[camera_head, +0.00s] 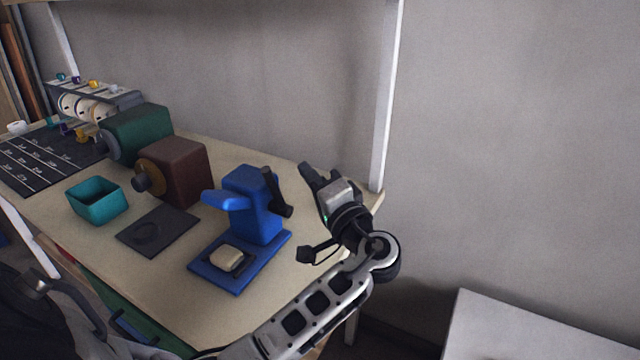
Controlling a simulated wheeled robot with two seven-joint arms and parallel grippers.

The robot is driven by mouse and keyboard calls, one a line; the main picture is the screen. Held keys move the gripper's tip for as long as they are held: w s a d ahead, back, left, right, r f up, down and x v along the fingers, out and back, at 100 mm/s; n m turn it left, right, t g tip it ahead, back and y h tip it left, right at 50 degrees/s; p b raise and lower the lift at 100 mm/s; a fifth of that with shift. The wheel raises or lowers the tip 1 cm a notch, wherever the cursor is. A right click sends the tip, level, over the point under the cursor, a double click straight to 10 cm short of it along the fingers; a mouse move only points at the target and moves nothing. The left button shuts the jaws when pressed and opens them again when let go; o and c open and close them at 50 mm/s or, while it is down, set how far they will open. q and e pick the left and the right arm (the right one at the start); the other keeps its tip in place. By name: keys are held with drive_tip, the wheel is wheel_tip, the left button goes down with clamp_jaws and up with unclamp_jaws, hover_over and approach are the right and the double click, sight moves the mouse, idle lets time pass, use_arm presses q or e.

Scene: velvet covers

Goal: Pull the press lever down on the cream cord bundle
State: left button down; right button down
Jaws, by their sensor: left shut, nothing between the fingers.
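A blue press (253,200) stands on its flat blue base near the right end of the table. Its black lever (275,194) sticks up on the press's right side, tilted. The cream cord bundle (228,259) lies on a dark pad on the base, below and in front of the press head (226,201), with a gap between them. My left gripper (306,171) is shut and empty, just right of the lever and apart from it, near the table's right edge. My right gripper is not in view.
A teal open box (95,201), a dark flat mat (157,231), a brown box with a round knob (177,172) and a green box (138,134) stand left of the press. A white shelf post (387,100) rises at the table's right corner.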

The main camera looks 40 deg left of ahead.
use_arm(q)
drive_tip(key=a, duration=0.1)
drive_tip(key=s+a+p, duration=0.2)
drive_tip(key=a, duration=0.1)
drive_tip(key=shift+s+f, duration=0.15)
drive_tip(key=shift+f, duration=0.2)
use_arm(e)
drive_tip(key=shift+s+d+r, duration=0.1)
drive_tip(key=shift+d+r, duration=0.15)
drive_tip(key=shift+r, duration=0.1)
use_arm(q)
drive_tip(key=shift+d, duration=0.1)
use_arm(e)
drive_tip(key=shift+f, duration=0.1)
